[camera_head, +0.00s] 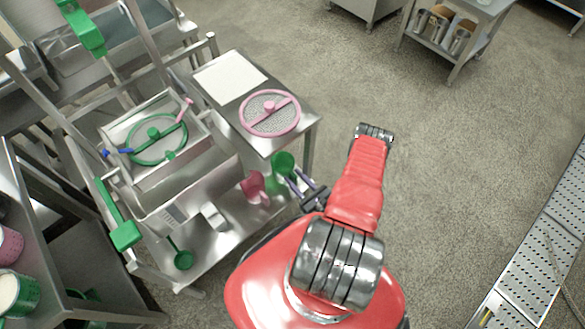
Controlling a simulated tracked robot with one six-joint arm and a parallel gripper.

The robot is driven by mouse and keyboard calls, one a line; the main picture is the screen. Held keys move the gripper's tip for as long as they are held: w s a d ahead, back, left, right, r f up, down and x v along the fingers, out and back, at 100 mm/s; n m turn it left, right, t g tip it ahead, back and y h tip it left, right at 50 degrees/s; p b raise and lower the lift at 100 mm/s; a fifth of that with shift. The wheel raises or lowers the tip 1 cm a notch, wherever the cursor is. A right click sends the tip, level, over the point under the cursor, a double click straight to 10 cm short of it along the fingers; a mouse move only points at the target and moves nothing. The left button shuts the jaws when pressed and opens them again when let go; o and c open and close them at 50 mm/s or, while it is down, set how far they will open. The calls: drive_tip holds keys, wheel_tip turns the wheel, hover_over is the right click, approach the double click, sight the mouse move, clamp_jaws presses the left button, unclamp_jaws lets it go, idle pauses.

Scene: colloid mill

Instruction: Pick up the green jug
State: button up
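The green jug (283,163) is near the right end of the metal stand's lower level, beside the small table's leg. My gripper (293,180) is just below and right of it in the picture, with its two dark fingers pointing up and left toward the jug. The fingers look spread, with a gap between them and nothing held. I cannot tell whether a fingertip touches the jug. The red arm hides part of the floor beyond the gripper.
A pink jug (254,187) stands left of the green jug. A green scoop (181,258) lies on the lower shelf (225,238). A pink-rimmed sieve (270,113) rests on the table above. The floor (460,190) to the right is clear.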

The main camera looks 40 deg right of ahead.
clamp_jaws()
idle(0.4)
